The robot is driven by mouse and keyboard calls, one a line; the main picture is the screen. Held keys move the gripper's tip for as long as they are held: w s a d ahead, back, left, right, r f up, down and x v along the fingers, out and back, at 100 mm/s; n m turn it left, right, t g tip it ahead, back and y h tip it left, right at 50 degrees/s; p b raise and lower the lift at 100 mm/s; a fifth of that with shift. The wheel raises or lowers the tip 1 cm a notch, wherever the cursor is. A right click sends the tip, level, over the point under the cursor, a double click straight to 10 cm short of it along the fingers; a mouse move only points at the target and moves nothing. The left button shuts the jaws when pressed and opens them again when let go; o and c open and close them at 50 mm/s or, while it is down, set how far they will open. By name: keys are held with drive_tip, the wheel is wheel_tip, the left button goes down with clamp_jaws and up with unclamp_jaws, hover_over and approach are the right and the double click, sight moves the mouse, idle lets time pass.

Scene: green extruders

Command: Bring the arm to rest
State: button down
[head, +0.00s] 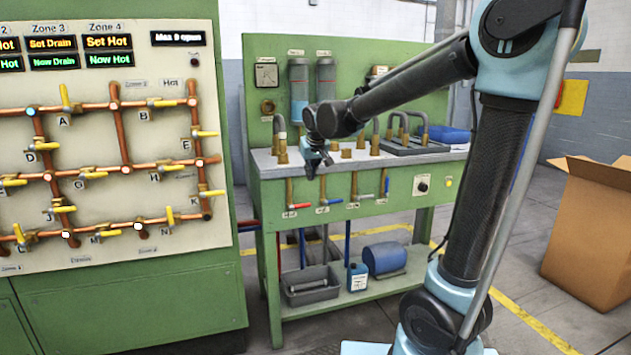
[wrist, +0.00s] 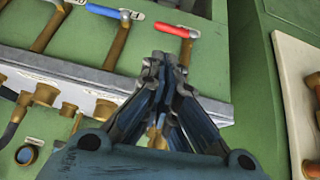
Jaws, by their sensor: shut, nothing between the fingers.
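My gripper (head: 316,168) hangs from the end of my arm in front of the green workbench, near its front edge and above the red-handled valve (head: 298,206). In the wrist view my gripper (wrist: 167,62) has its fingertips together, with nothing held between them. The wrist view also shows the red valve handle (wrist: 176,30) just beyond the fingertips. A gap between the fingertips and the valve cannot be judged. My arm reaches out to the left from its upright column, bent at the elbow high on the right.
The green workbench (head: 390,205) bears brass fittings and a grey tray (head: 415,148). A piping panel (head: 95,215) with yellow valve handles stands at the left. A cardboard box (head: 595,235) stands on the floor at the right. Open floor lies between bench and box.

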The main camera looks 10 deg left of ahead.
drive_tip(key=s+d+f+m+g+h, duration=0.1)
drive_tip(key=s+d+f, duration=0.1)
drive_tip(key=s+d, duration=0.35)
drive_tip(key=s+d+f+m, duration=0.1)
drive_tip(key=s+d+f, duration=0.15)
drive_tip(key=d, duration=0.65)
drive_tip(key=s+d+f+g+h, duration=0.1)
drive_tip(key=s+d, duration=0.4)
drive_tip(key=d, duration=0.3)
drive_tip(key=s+d+f+m+g, duration=0.1)
drive_tip(key=s+d+f, duration=0.4)
drive_tip(key=s, duration=0.4)
drive_tip(key=s+d+f+m+g, duration=0.1)
drive_tip(key=s+d+f, duration=0.4)
drive_tip(key=s, duration=0.5)
wheel_tip(320, 180, down, 2)
drive_tip(key=shift+d+f+m, duration=0.25)
drive_tip(key=shift+d+m, duration=0.1)
drive_tip(key=shift+m, duration=0.15)
